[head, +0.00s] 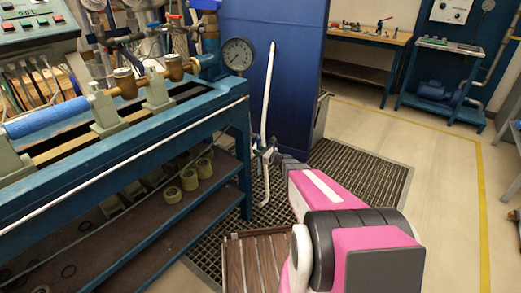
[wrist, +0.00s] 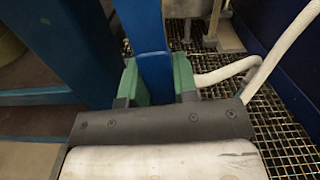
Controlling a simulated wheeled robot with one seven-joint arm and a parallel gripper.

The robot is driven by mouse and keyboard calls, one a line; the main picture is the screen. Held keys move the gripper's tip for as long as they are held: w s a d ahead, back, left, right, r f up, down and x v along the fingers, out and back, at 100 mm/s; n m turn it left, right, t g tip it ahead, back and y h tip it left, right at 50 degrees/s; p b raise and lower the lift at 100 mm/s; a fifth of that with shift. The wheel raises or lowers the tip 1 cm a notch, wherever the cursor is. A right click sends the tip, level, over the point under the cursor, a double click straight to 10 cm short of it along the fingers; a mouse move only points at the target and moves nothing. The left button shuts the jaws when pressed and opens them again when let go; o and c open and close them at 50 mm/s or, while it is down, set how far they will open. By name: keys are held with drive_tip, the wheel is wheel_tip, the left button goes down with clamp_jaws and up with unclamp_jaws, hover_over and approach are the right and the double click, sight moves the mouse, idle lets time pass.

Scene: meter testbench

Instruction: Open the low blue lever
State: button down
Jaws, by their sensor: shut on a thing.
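The low blue lever (wrist: 148,35) is a flat blue bar running up the middle of the wrist view. The green fingertips of my gripper (wrist: 157,84) are on either side of it, and the gripper is shut on the lever. In the head view my gripper (head: 272,156) is low, just right of the bench's end leg, at the end of my pink arm. I cannot make out the lever clearly there, and its far end and pivot are not clear in either view.
The blue bench (head: 246,150) with pipes and a pressure gauge (head: 238,54) stands close on the left. Floor grating (head: 365,172) lies below. Open floor (head: 440,160) is at right.

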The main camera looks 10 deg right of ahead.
drive_tip(key=shift+s+a+m, duration=0.3)
drive_tip(key=shift+s+m, duration=0.1)
drive_tip(key=shift+m, duration=0.2)
drive_tip(key=c, duration=0.9)
unclamp_jaws()
drive_tip(key=v, duration=1)
drive_tip(key=shift+s+d, duration=0.25)
drive_tip(key=shift+s, duration=0.05)
